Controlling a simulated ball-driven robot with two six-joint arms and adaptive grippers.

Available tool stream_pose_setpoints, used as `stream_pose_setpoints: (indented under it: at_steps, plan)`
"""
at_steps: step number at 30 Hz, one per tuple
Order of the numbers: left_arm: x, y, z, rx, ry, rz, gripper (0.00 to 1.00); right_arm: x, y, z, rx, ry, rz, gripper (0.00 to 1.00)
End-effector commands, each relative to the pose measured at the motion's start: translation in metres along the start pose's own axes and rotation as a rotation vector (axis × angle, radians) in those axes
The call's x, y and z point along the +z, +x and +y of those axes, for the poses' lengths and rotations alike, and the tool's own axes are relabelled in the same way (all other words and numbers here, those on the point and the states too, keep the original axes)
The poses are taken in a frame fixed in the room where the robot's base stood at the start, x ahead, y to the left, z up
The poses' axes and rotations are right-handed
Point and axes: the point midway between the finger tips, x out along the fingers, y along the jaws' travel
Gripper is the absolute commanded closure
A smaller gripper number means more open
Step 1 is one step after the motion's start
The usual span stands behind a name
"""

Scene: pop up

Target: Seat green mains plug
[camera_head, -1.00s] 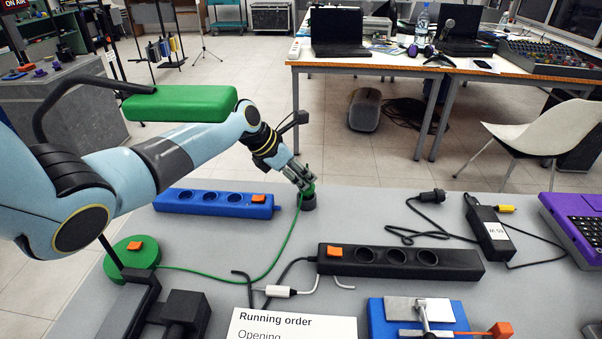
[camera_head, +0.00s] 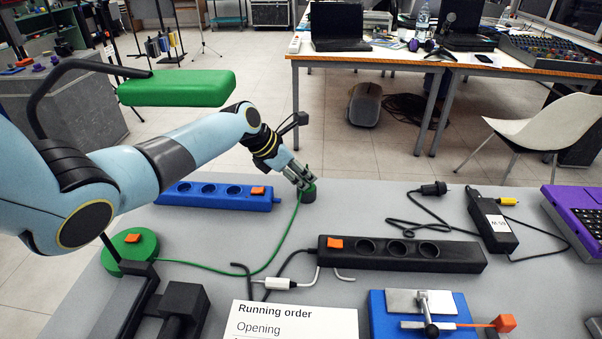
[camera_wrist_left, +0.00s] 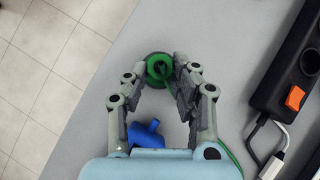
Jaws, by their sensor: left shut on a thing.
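The green mains plug (camera_head: 310,187) is at the fingertips of my left gripper (camera_head: 303,183), which is shut on it, near the table's far edge. A short dark round piece (camera_head: 308,197) sits directly under the plug; I cannot tell whether the plug is inside it. In the left wrist view the plug (camera_wrist_left: 160,67) shows as a green disc between the fingertips (camera_wrist_left: 163,75), with a dark rim around part of it. Its green cord (camera_head: 281,243) runs back to a green round reel (camera_head: 128,262) with an orange switch. My right gripper is out of view.
A blue power strip (camera_head: 215,194) lies left of the plug. A black power strip (camera_head: 400,258) with open sockets lies nearer, to the right. A black adapter (camera_head: 492,225), a blue clamp fixture (camera_head: 380,322) and a paper sign (camera_head: 295,318) also occupy the table.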

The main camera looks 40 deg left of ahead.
Motion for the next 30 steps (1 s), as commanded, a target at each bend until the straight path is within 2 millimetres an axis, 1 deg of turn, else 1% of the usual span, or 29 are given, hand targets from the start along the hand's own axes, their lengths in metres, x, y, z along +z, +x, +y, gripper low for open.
stream_pose_setpoints:
  at_steps: [9,10,15,25,28,30]
  plan:
    - [-0.001,0.001,0.000,0.000,0.000,0.001,1.00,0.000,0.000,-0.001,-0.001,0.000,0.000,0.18]
    - [-0.001,0.001,0.000,0.000,0.000,0.001,0.71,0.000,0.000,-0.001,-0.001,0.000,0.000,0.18]
    - [-0.001,0.001,0.000,0.000,0.000,0.001,0.49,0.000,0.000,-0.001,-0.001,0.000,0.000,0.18]
    - [-0.001,-0.002,0.001,0.001,0.000,0.000,0.48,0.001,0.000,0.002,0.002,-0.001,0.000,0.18]
    - [-0.002,-0.012,0.002,0.002,0.002,0.001,0.48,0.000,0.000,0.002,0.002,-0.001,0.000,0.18]
    - [-0.001,-0.022,0.001,0.003,0.003,0.000,0.48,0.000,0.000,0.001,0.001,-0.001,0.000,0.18]
